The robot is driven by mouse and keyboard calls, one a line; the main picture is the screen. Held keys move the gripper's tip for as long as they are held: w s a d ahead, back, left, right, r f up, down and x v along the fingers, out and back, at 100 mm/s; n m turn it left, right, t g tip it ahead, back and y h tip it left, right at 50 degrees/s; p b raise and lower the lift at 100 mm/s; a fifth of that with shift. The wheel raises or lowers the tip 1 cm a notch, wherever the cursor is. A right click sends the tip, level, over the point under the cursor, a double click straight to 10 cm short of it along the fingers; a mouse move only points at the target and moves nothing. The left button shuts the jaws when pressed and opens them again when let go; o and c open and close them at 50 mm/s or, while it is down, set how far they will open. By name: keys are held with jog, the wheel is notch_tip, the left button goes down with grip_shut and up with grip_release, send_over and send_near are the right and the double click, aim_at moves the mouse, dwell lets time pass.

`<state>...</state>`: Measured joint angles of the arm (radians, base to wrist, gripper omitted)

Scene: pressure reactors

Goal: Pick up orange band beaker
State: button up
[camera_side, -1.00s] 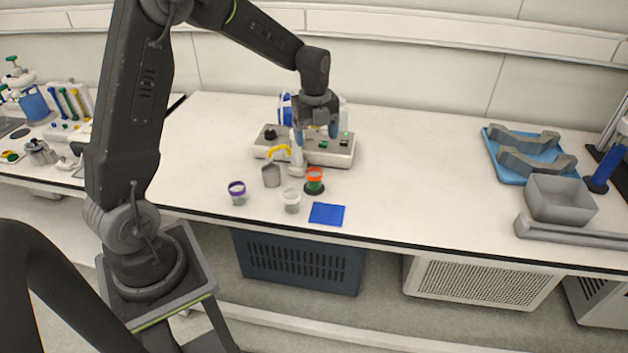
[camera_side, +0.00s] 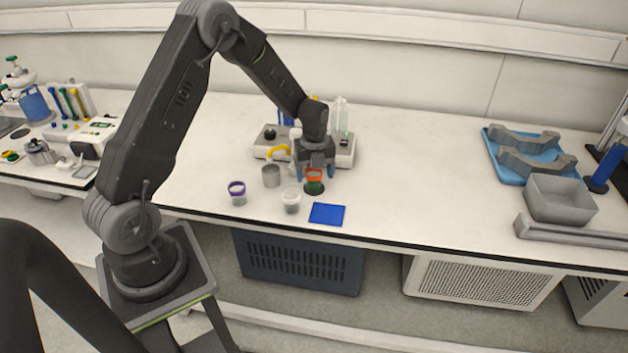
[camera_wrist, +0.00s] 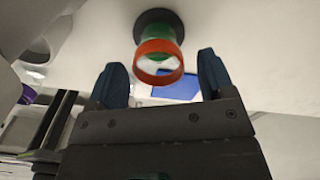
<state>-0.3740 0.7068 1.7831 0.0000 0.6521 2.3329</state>
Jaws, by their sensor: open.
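The orange band beaker (camera_side: 314,176) stands upright on a dark round base on the bench, with green contents below its orange rim. My gripper (camera_side: 316,177) is low over the bench, right at this beaker, with its fingers pointing down. In the wrist view the beaker (camera_wrist: 158,58) lies just beyond and between the two open blue-grey fingertips (camera_wrist: 162,75). The jaws are apart and hold nothing. Whether a finger touches the beaker cannot be told.
A purple-banded beaker (camera_side: 237,192), a grey beaker (camera_side: 271,176) and a white-rimmed beaker (camera_side: 291,201) stand to the left. A blue square mat (camera_side: 327,214) lies in front. A grey-white device (camera_side: 268,142) stands behind. The bench to the right is clear up to a blue tray (camera_side: 570,170).

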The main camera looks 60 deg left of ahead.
aim_at(314, 180)
jog(key=shift+f, duration=1.55)
jog(key=c, duration=1)
